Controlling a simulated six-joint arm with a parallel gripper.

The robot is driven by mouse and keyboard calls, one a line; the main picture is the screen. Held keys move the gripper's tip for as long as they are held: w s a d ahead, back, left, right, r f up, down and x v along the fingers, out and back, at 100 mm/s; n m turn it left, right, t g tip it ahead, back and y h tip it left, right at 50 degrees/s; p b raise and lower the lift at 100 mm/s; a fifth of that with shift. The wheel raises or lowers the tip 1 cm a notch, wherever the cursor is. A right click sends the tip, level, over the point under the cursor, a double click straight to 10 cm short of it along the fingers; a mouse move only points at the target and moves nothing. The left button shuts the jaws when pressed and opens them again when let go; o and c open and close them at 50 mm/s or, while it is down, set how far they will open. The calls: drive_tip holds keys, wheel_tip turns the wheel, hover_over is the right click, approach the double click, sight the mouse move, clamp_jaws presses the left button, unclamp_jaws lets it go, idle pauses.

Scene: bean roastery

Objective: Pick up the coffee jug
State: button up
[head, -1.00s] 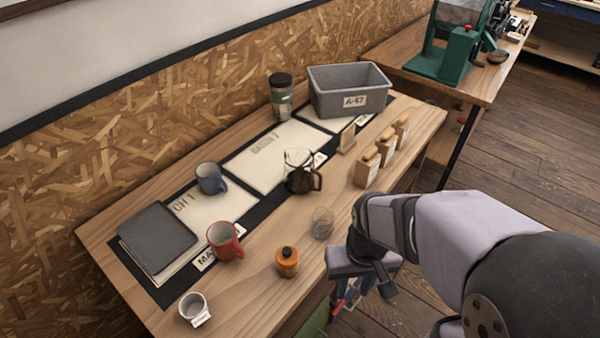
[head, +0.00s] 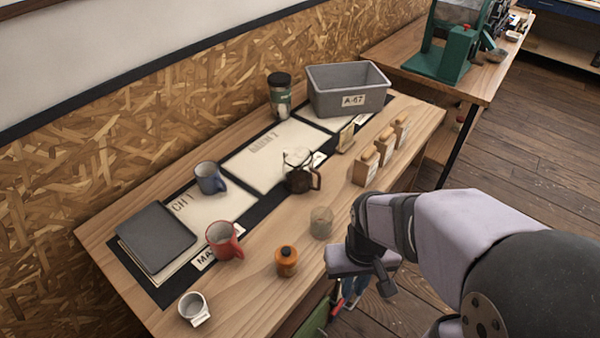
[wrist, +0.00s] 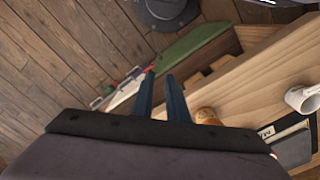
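The coffee jug (head: 299,181) stands upright on the wooden table in the head view, on the near edge of the dark mat. It is glass with dark contents and a dark handle on its right. My gripper (wrist: 161,75) points down past the table's near edge, to the right of and nearer than the jug. Its two fingers are apart with nothing between them in the wrist view. The jug is not visible in the wrist view.
A clear glass (head: 321,222) and an orange jar (head: 286,262) stand between my gripper and the mat. A red mug (head: 223,241), blue mug (head: 210,178) and white cup (head: 194,307) stand left. Wooden-topped blocks (head: 366,168), a grey bin (head: 347,91) and a dark-lidded canister (head: 279,95) stand farther back.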

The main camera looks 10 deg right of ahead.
drive_tip(key=shift+r, duration=0.1)
wheel_tip(320, 180, up, 4)
drive_tip(key=n+t+h+b, duration=0.4)
drive_tip(key=n+h+b, duration=0.5)
drive_tip(key=n+b, duration=0.8)
approach(319, 178)
drive_tip(key=shift+n, duration=0.8)
drive_tip(key=s+d+f, duration=0.1)
drive_tip(key=s+d, duration=0.1)
drive_tip(key=s+d+f+p, duration=0.1)
drive_tip(key=s+d, duration=0.2)
drive_tip(key=s+d+f+p, duration=0.1)
drive_tip(key=s+d, duration=0.1)
drive_tip(key=d, duration=0.1)
drive_tip(key=shift+s+f, duration=0.2)
drive_tip(key=shift+f, duration=0.15)
drive_tip(key=w+a+n+t+b, duration=0.1)
drive_tip(key=w+a+n, duration=0.1)
drive_tip(key=w+a+n+t+h+b, duration=0.1)
drive_tip(key=w+a+n, duration=0.1)
drive_tip(key=w, duration=0.1)
drive_tip(key=w+a+f+n+t+h+b, duration=0.1)
drive_tip(key=w+a+n, duration=0.1)
drive_tip(key=shift+w+a+t, duration=0.15)
drive_tip(key=shift+a+t, duration=0.15)
drive_tip(key=shift+f, duration=0.3)
drive_tip(key=shift+x, duration=3.65)
